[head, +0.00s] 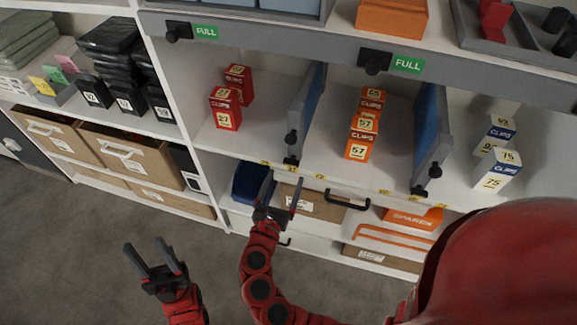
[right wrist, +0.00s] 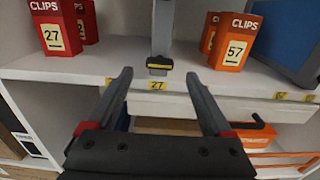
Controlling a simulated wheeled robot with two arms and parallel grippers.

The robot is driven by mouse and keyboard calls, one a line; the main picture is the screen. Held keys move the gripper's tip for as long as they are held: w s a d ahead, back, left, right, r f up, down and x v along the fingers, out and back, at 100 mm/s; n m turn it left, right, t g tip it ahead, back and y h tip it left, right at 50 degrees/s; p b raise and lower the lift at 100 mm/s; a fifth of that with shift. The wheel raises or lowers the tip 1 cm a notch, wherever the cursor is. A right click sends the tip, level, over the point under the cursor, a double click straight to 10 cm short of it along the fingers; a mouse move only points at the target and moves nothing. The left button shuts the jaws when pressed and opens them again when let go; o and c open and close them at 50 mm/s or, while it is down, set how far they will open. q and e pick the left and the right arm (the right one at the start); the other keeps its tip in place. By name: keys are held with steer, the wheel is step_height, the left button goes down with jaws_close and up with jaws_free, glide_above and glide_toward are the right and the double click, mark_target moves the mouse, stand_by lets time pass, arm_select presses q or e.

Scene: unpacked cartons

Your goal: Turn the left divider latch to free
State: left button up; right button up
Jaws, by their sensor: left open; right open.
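The left divider (head: 306,105), a grey-framed blue panel, stands on the shelf between red and orange clip boxes. Its black latch (head: 291,160) is at the front foot, near the shelf edge. In the right wrist view the latch (right wrist: 159,66) is a dark block with a yellow band, lying crosswise below the divider's front post. My right gripper (head: 279,192) is open and empty, below and in front of the latch. In the right wrist view its fingers (right wrist: 158,100) flank the latch from below, apart from it. My left gripper (head: 155,260) is open and empty, low over the floor.
A second divider (head: 431,125) with black knobs stands to the right. Red boxes (head: 225,108) and orange boxes (head: 361,138) flank the left divider. A drawer handle (head: 347,200) and a blue bin (head: 252,182) are below the shelf. The floor at left is clear.

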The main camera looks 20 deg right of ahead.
mark_target(291, 165)
steer(key=shift+x, duration=2.25)
jaws_close()
